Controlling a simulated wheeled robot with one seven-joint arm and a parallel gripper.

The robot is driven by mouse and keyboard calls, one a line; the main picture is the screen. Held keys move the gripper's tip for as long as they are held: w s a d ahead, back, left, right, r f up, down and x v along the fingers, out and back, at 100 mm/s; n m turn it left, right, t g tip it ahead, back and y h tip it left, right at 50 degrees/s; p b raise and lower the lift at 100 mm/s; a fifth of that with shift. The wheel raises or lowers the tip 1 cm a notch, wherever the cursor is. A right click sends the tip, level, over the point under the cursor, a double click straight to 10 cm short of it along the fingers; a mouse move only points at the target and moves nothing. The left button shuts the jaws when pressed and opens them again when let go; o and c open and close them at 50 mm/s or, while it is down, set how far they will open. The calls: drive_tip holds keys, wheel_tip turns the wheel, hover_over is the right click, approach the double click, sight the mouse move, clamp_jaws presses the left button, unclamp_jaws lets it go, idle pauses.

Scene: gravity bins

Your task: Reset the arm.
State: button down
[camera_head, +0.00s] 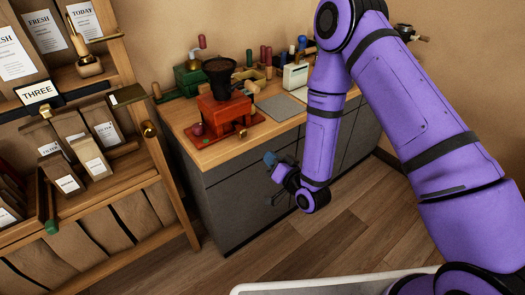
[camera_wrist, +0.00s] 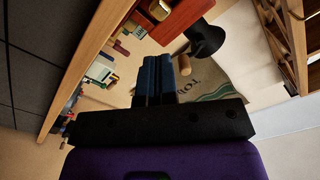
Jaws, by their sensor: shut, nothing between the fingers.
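My arm is purple with black joints and reaches from the right side of the head view down to the front of the counter. My gripper (camera_head: 270,172) is at its lower end, beside the dark cabinet front and below the counter's front edge. In the wrist view its dark blue fingers (camera_wrist: 155,75) are together, with nothing between them. The gripper touches nothing that I can make out. In the head view the fingertips are small and partly hidden by the wrist.
The wooden counter (camera_head: 193,143) carries a red grinder (camera_head: 222,113), a green box (camera_head: 188,80) and a white device (camera_head: 296,76). The wooden floor (camera_head: 340,225) is clear.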

drive_tip(key=w+d+r+n+g+h, duration=0.1)
drive_tip(key=w+d+r+h, duration=0.15)
drive_tip(key=r, duration=0.35)
drive_tip(key=w+d+r+n+g+h, duration=0.1)
drive_tip(key=w+d+r, duration=0.15)
drive_tip(key=r, duration=0.35)
drive_tip(key=s+d+r+g+h, duration=0.2)
drive_tip(key=s+d+r+h, duration=0.2)
drive_tip(key=d+r, duration=0.7)
drive_tip(key=s+d+r+g, duration=0.2)
drive_tip(key=s+r, duration=0.3)
drive_tip(key=s, duration=0.4)
drive_tip(key=s+d+r+m+g+h, duration=0.1)
drive_tip(key=s+r, duration=0.4)
drive_tip(key=s, duration=0.5)
drive_tip(key=s+d+r+g+h, duration=0.1)
drive_tip(key=s+d+r, duration=0.3)
drive_tip(key=s, duration=0.5)
drive_tip(key=shift+s+d+r+m+g, duration=0.2)
drive_tip(key=shift+d+r+m+g, duration=0.2)
drive_tip(key=shift+d+g, duration=0.4)
drive_tip(key=shift+a+h, duration=0.1)
drive_tip(key=shift+h, duration=0.15)
